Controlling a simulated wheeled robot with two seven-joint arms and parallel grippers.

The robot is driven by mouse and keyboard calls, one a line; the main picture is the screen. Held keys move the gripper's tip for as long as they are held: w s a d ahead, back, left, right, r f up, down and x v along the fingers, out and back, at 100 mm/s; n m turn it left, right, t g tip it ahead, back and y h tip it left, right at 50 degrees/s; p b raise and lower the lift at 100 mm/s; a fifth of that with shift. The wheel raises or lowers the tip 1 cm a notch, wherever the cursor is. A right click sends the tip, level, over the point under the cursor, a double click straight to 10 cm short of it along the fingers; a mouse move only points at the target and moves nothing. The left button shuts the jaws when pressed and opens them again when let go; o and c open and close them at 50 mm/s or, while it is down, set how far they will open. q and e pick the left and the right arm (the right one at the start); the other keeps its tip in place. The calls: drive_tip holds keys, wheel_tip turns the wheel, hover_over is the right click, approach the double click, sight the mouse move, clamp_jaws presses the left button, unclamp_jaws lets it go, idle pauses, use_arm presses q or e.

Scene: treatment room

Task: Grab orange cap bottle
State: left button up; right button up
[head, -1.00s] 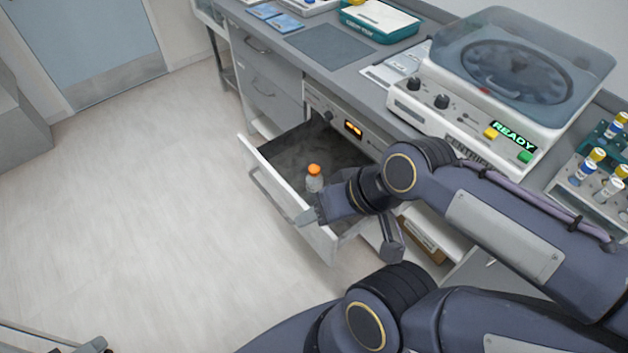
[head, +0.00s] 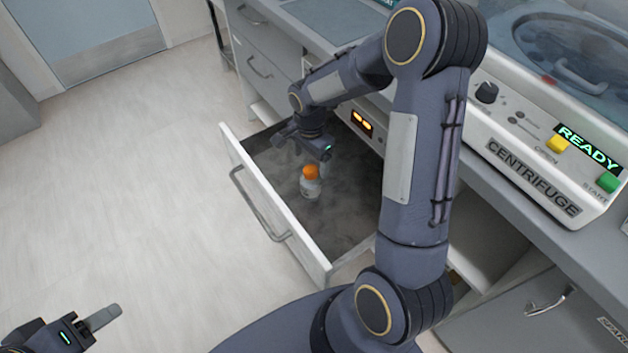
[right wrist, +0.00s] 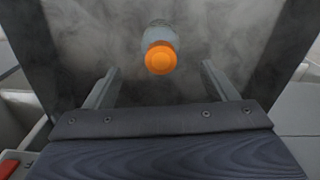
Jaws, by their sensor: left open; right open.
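The orange cap bottle (head: 310,183) is a small clear bottle with an orange cap. It stands upright in the open drawer (head: 252,190), where pale vapour hangs over the dark inside. My right gripper (head: 305,155) is over the drawer, just behind and above the bottle. In the right wrist view the bottle (right wrist: 160,52) shows ahead of the two spread fingers, roughly centred between them and not gripped. My right gripper (right wrist: 160,85) is open and empty. My left gripper (head: 95,325) is low at the bottom left over the floor, open and away from the drawer.
The centrifuge (head: 530,150) with a lit READY display stands on the counter at the right. The drawer's front wall and handle (head: 260,205) stick out over the floor. Closed drawers (head: 262,65) are at the upper left. The floor (head: 120,190) at left is clear.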

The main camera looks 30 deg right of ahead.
sight(310, 170)
wheel_tip(310, 170, down, 7)
drive_tip(key=shift+a+f+b, duration=0.1)
drive_tip(key=shift+f+b, duration=0.05)
drive_tip(key=shift+b, duration=0.3)
drive_tip(key=c, duration=1.2)
